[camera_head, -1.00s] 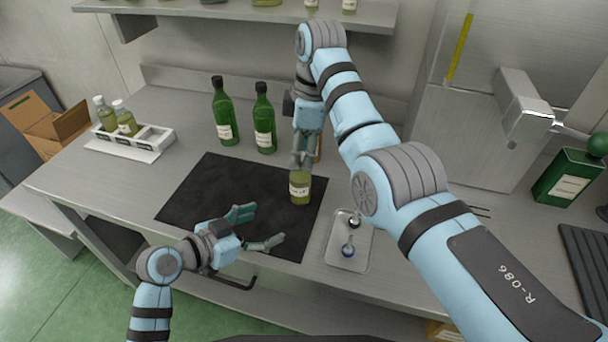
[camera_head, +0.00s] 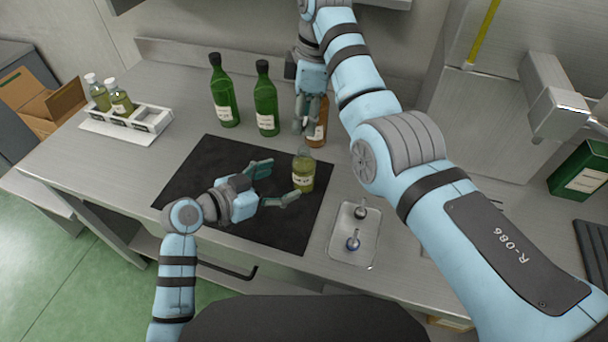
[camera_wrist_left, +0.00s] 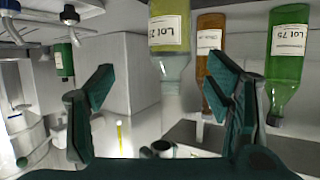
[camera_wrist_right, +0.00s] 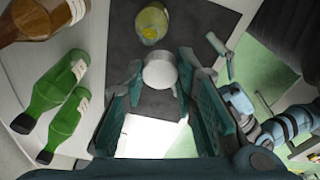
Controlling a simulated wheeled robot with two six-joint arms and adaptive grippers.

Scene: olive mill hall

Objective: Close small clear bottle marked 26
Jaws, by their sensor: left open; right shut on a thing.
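The small clear bottle (camera_head: 303,174) with yellow-green oil stands upright on the dark mat (camera_head: 200,178). Its label starts "Lot 2" in the left wrist view (camera_wrist_left: 170,35); the rest is not readable. My left gripper (camera_head: 279,184) is open, its fingers just left of the bottle and pointing at it. My right gripper (camera_head: 303,128) is above and behind the bottle, apart from it. In the right wrist view it is shut on a round white cap (camera_wrist_right: 160,71), with the bottle (camera_wrist_right: 152,22) beyond.
Two green bottles (camera_head: 223,92) and an amber bottle (camera_head: 317,122) stand behind the mat. A white rack (camera_head: 150,119) with two small bottles is at the left. A small metal tray (camera_head: 346,244) with two small items lies right of the mat. A green tin (camera_head: 582,172) stands far right.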

